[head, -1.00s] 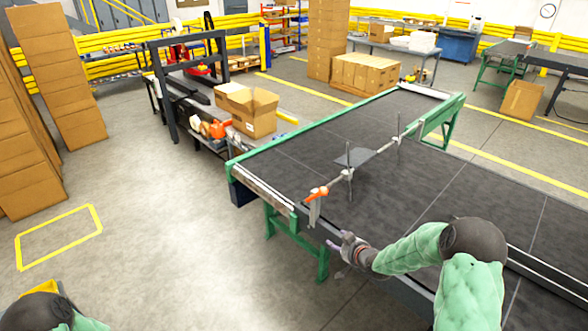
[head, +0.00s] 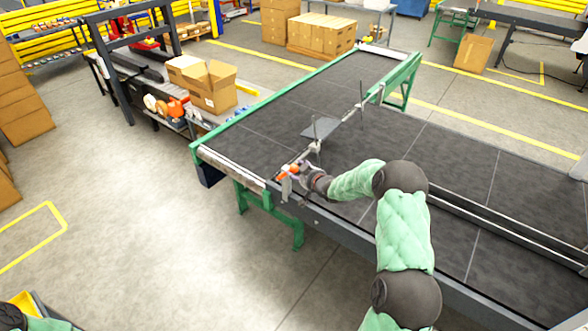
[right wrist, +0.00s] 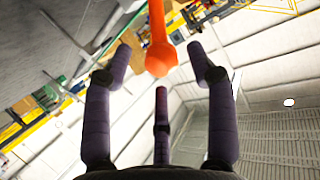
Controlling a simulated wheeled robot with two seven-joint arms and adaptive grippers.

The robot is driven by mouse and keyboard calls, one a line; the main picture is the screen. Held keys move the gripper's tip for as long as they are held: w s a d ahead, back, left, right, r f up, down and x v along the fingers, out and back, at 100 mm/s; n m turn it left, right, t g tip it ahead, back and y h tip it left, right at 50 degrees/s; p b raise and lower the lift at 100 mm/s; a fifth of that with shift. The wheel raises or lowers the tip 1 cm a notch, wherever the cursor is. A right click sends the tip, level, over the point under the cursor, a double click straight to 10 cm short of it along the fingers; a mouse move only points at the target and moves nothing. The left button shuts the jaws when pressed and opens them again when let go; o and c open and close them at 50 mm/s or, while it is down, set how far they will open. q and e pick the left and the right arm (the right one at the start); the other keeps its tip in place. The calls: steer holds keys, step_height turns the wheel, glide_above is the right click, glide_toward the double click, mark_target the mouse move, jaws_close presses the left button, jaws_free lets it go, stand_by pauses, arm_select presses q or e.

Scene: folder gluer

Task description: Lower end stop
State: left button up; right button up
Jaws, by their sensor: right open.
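The end stop is a thin rod lying across the dark conveyor belt, with a grey plate (head: 322,128) on it and upright posts. At its near end is an orange handle (head: 287,170), which also shows in the right wrist view (right wrist: 157,58) between and beyond the fingers. My right gripper (head: 292,179) is at this handle, partly hiding it in the head view. In the right wrist view my right gripper (right wrist: 160,72) has its dark fingers spread apart, with the handle's rounded end between them. Contact cannot be told. My left gripper is out of view.
The conveyor's dark belt (head: 440,165) has a green frame (head: 265,205) and a grey side rail under my right arm. An open cardboard box (head: 212,88) stands on a bench behind.

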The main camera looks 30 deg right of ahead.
mark_target(296, 170)
steer(key=shift+x, duration=1.75)
jaws_close()
